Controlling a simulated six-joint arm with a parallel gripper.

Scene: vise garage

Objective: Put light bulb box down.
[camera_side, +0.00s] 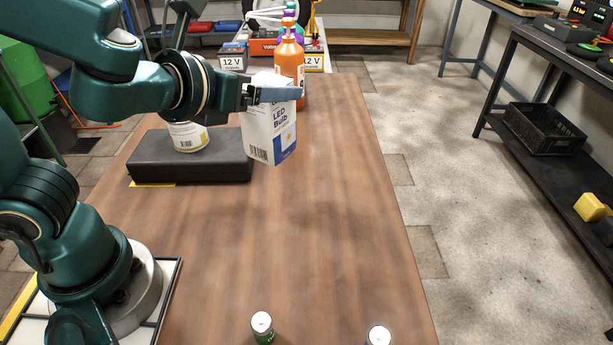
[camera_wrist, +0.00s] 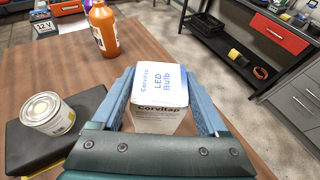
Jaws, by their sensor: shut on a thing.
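The light bulb box (camera_side: 270,133) is white and blue with "LED Bulb" printed on it. My gripper (camera_side: 277,95) is shut on its upper part and holds it slightly tilted, apparently above the wooden table (camera_side: 290,230). In the wrist view the box (camera_wrist: 160,88) sits between the two blue-grey fingers of my gripper (camera_wrist: 162,98), with its printed top facing the camera. Its lower part is hidden there.
A black case (camera_side: 190,165) lies left of the box with a can (camera_side: 188,136) on it. An orange bottle (camera_side: 289,65) stands behind the box. Two small cylinders (camera_side: 262,325) (camera_side: 378,336) stand at the near edge. The middle of the table is clear.

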